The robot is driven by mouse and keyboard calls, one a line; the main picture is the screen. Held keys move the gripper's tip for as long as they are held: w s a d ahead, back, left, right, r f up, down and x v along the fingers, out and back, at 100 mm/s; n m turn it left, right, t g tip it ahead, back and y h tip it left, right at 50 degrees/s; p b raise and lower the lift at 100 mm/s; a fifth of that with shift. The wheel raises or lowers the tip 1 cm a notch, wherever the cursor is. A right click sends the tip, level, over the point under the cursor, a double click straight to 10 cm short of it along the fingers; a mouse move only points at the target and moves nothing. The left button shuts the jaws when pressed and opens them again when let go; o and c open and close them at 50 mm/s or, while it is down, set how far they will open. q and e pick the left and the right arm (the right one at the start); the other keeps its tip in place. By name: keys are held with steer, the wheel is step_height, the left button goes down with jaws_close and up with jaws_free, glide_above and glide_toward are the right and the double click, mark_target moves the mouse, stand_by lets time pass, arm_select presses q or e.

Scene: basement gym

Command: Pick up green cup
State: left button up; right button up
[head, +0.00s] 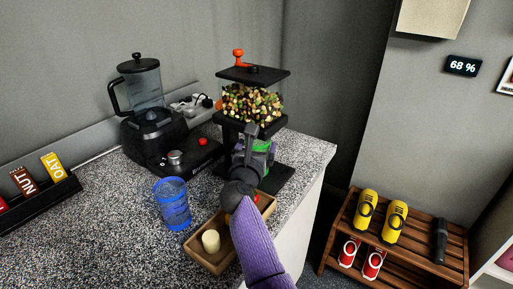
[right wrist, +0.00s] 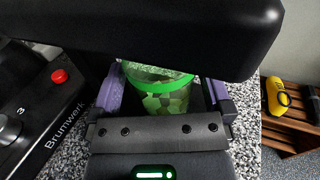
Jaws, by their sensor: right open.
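The green cup (right wrist: 170,98) has a bright green rim and a patterned green side. It stands below the black overhang of the snack dispenser. My right gripper (right wrist: 163,92) is open, with its purple fingers on either side of the cup. In the head view, my right gripper (head: 253,152) reaches in under the dispenser (head: 254,75) and hides most of the cup; a bit of green (head: 263,145) shows beside it. Whether the fingers touch the cup cannot be told. My left gripper is in neither view.
A blue cup (head: 172,203) and a wooden tray (head: 204,258) with a cream candle-like thing (head: 211,241) are near my right arm. A blender (head: 147,110) stands left of the dispenser. A bar rack (head: 42,198) is at left. The counter's front left is clear.

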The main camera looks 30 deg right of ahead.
steer(key=shift+s+a+r, duration=0.2)
steer(key=shift+s+r, duration=0.05)
steer(key=c, duration=1)
